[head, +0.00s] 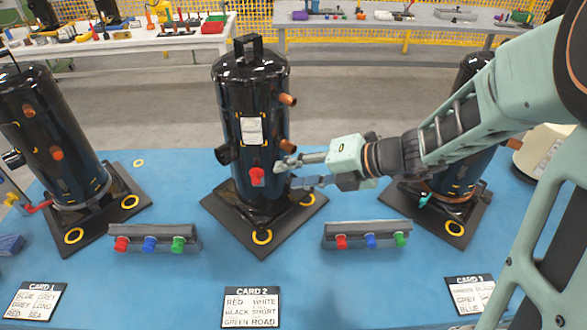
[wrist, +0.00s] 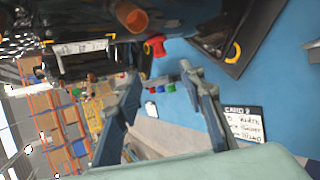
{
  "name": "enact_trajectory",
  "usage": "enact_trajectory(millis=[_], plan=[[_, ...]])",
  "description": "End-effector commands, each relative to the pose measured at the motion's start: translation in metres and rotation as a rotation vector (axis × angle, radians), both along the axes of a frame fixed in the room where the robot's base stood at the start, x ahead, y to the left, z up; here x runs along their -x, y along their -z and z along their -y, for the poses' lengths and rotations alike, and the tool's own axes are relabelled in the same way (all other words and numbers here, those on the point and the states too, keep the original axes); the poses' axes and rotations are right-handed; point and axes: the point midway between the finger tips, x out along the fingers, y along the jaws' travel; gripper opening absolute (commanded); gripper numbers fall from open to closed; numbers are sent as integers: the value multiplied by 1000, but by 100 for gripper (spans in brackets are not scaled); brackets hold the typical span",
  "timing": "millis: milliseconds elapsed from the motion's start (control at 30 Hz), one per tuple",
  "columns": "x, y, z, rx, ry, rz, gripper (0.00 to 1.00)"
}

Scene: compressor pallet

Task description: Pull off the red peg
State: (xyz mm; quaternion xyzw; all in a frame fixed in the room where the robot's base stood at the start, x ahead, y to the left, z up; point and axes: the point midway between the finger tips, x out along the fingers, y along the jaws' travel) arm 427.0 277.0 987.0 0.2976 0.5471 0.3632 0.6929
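The red peg (head: 257,176) sticks out of the front of the black middle compressor (head: 250,100), below its white label. It also shows in the wrist view (wrist: 156,45), beyond the fingertips and roughly between their lines. My gripper (head: 291,174) is open and empty, just right of the red peg in the head view, with its fingers pointing left towards it. In the wrist view the two fingers of my gripper (wrist: 160,75) stand apart, with nothing between their tips. The peg and the fingers look apart.
Copper stubs (head: 288,100) jut from the middle compressor's right side. Peg racks (head: 155,230) (head: 367,228) with red, blue and green pegs stand on the blue pallet (head: 200,280). A left compressor (head: 50,130) and a partly hidden right one flank it. Printed cards (head: 250,308) lie in front.

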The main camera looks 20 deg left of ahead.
Motion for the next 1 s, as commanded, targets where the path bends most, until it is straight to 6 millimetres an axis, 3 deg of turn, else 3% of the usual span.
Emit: enact_trajectory(millis=[600,1000], plan=[[-12,53,-78,1,-1,-1,37],[-15,58,-87,1,0,1,37]])
